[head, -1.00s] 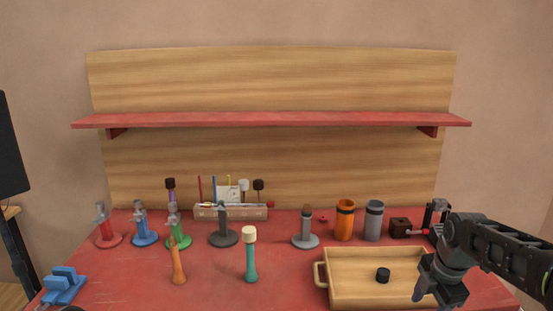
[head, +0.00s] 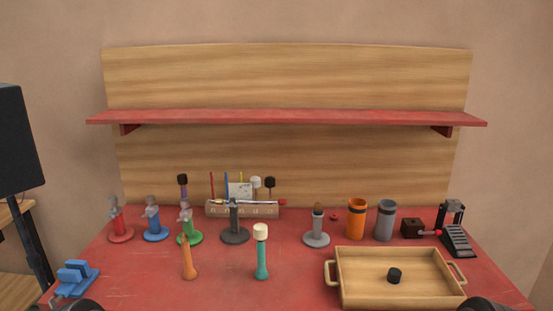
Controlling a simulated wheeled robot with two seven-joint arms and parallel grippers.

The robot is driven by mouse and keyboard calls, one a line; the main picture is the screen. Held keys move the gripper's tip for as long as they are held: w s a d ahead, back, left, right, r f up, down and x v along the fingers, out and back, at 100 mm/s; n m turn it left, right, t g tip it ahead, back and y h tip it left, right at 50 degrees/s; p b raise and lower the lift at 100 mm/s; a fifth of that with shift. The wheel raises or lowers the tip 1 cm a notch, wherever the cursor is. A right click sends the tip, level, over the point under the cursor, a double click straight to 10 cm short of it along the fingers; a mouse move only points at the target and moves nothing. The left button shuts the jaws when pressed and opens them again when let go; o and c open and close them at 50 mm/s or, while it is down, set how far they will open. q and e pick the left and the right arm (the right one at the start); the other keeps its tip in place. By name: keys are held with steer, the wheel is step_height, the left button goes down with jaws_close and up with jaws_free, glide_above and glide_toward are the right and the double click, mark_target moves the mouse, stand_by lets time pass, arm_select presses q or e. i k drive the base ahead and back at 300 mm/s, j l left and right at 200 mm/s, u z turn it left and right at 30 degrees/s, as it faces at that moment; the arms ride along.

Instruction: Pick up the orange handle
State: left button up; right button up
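The orange handle (head: 188,260) stands nearly upright on the red table, left of centre and toward the front. It has a wider foot and a narrow top, with no mallet head on it. Nothing is touching it. Neither of my grippers shows now. Only dark rounded parts, probably of my arms, show at the bottom edge on the left and right.
A teal handle with a cream head (head: 261,252) stands right of the orange handle. Behind are green (head: 190,238) and dark grey (head: 235,235) stands. A wooden tray (head: 357,298) holding a black piece is at right. A blue fixture (head: 77,277) sits front left.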

mark_target(189, 273)
steer(key=j+z, duration=0.35)
steer(key=j, duration=0.25)
steer(key=j+z, duration=0.35)
steer(key=j, duration=0.2)
steer(key=k, duration=0.05)
